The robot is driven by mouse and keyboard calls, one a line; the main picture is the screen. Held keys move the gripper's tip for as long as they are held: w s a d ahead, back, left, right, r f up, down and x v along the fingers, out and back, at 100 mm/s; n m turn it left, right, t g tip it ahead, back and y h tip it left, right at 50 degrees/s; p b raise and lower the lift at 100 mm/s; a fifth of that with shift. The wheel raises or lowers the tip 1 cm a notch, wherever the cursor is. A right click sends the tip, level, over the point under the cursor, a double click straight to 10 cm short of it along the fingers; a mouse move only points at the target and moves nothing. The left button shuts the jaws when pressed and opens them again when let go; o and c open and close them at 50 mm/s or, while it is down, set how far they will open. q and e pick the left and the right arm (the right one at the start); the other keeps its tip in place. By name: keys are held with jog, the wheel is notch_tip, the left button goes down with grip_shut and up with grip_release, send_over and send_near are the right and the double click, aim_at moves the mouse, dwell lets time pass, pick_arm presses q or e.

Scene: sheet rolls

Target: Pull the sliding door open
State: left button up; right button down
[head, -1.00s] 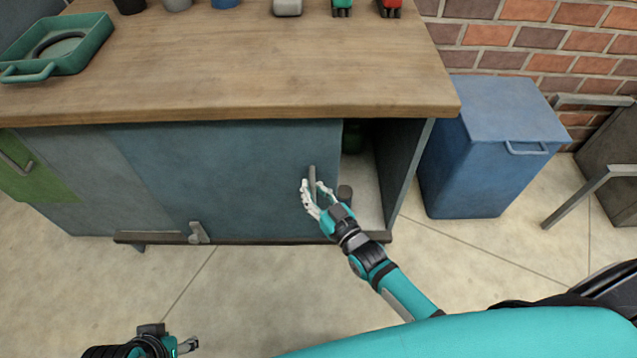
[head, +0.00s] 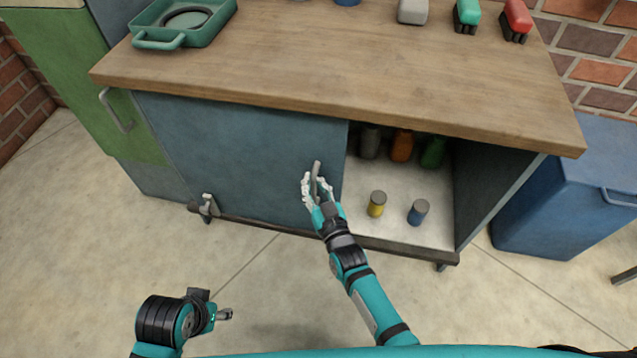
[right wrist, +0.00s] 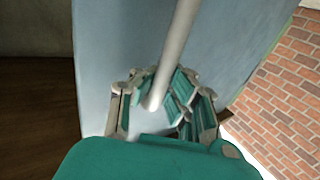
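The sliding door (head: 235,150) is a blue-grey panel on the front of a wood-topped cabinet. It stands partly open, with the opening at its right. Its upright bar handle (head: 317,168) is near the door's right edge and crosses the right wrist view (right wrist: 176,50). My right gripper (head: 313,190) has its fingers closed around this handle, and they show on both sides of the bar in the right wrist view (right wrist: 160,100). My left gripper (head: 222,314) is low at the left, away from the cabinet; its finger opening is too small to judge.
Inside the opening are a yellow can (head: 377,204), a blue can (head: 418,212) and several bottles behind. A green tray (head: 150,36) and other items stand on the worktop (head: 330,70). A blue bin (head: 560,200) is at the right. The floor in front is clear.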

jog(key=c, duration=2)
grip_release()
jog(key=shift+s+a+f, duration=0.25)
jog(key=shift+a+f, duration=0.05)
jog(key=shift+f, duration=0.05)
jog(key=o, duration=0.7)
jog(key=shift+r, duration=0.2)
jog(key=shift+d, duration=0.1)
jog(key=v, duration=1.2)
jog(key=shift+r, duration=0.1)
